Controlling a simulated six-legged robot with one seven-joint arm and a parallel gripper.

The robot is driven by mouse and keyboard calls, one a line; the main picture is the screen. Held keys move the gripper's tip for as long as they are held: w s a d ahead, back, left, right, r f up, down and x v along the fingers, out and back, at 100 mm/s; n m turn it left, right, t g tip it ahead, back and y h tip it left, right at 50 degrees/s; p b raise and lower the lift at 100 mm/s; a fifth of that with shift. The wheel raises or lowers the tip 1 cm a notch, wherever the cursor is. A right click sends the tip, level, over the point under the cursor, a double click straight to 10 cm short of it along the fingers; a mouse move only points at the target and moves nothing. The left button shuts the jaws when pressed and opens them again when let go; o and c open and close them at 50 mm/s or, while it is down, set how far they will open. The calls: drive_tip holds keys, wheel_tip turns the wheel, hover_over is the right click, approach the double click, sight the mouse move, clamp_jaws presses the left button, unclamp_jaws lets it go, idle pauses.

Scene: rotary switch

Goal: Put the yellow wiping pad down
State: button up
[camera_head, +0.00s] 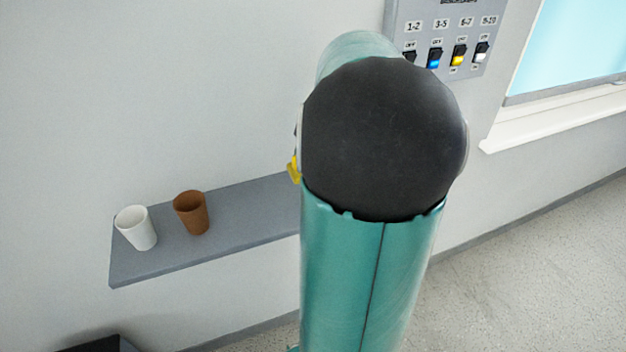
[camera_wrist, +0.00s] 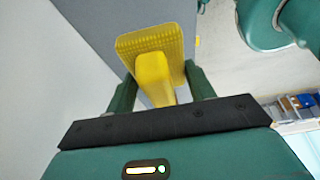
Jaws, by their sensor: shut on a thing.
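In the wrist view my gripper (camera_wrist: 160,93) is shut on the handle of the yellow wiping pad (camera_wrist: 152,45). The pad's wide yellow head lies beyond the fingertips, over the grey shelf (camera_wrist: 100,22). I cannot tell whether the pad touches the shelf. In the head view only a small yellow bit (camera_head: 294,170) shows at the left edge of my arm. My arm hides the gripper and the rest of the pad there. The grey shelf (camera_head: 230,228) runs along the wall in that view.
A white cup (camera_head: 136,228) and a brown cup (camera_head: 191,213) stand on the shelf's left part. The shelf between the brown cup and my arm is bare. A switch panel (camera_head: 490,55) hangs on the wall at upper right, beside a window (camera_head: 575,50).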

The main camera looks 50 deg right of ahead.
drive_tip(key=d+f, duration=0.2)
drive_tip(key=f, duration=0.1)
drive_tip(key=d+f, duration=0.2)
drive_tip(key=shift+s+f, duration=0.1)
drive_tip(key=shift+s, duration=0.05)
wheel_tip(320, 180, down, 3)
drive_tip(key=shift+d+f, duration=0.15)
drive_tip(key=shift+f, duration=0.1)
drive_tip(key=shift+f, duration=0.3)
